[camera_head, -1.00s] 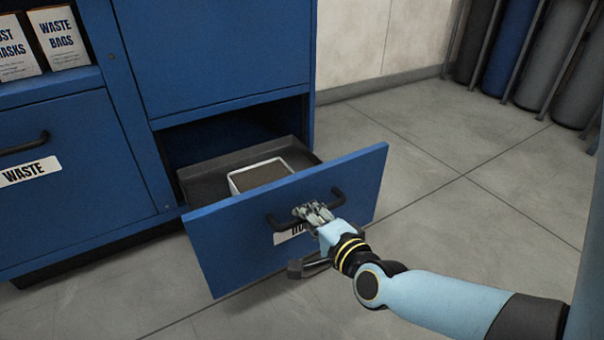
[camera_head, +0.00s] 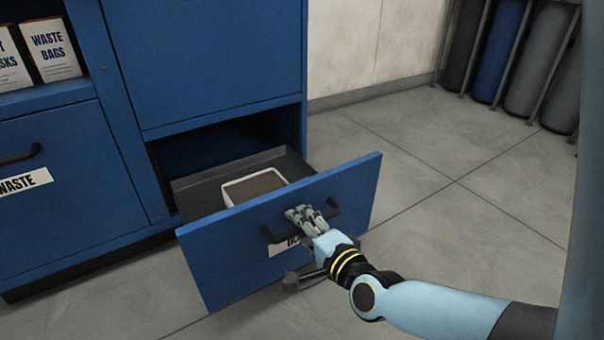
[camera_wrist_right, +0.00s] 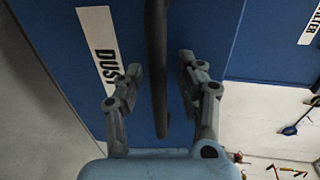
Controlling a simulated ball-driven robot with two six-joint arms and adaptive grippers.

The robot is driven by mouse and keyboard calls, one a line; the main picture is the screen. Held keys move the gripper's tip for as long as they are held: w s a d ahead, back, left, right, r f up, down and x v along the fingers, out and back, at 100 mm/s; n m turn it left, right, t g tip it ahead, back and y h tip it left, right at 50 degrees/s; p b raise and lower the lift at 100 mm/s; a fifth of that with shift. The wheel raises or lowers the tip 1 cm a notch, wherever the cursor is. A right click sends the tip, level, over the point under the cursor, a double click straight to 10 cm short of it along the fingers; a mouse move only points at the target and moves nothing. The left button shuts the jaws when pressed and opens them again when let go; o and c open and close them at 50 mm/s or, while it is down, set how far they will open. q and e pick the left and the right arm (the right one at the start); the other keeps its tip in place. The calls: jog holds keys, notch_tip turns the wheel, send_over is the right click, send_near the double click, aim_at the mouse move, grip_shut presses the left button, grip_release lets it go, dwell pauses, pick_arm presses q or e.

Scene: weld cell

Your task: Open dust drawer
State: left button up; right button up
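The dust drawer (camera_head: 225,262) of the blue cabinet stands well out, its grey tray (camera_head: 200,193) showing behind the front. A white-rimmed container (camera_head: 254,186) sits in the tray. My right gripper (camera_head: 306,215) is at the drawer's black bar handle (camera_head: 333,207). In the right wrist view, the fingers of my right gripper (camera_wrist_right: 160,82) are apart on either side of the handle (camera_wrist_right: 157,35), with gaps visible on both sides. The DUST label (camera_wrist_right: 103,60) is partly behind one finger. My left gripper is not in view.
The closed WASTE drawer (camera_head: 65,205) is at the left, below a shelf with boxes of waste bags (camera_head: 52,48) and masks. Cylinders (camera_head: 497,50) stand in a rack at the back right. The floor (camera_head: 440,185) right of the drawer is clear.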

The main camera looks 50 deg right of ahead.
jog(key=shift+s, duration=0.1)
jog(key=v, duration=1.1)
jog(key=shift+s+a, duration=0.15)
jog(key=shift+s, duration=0.2)
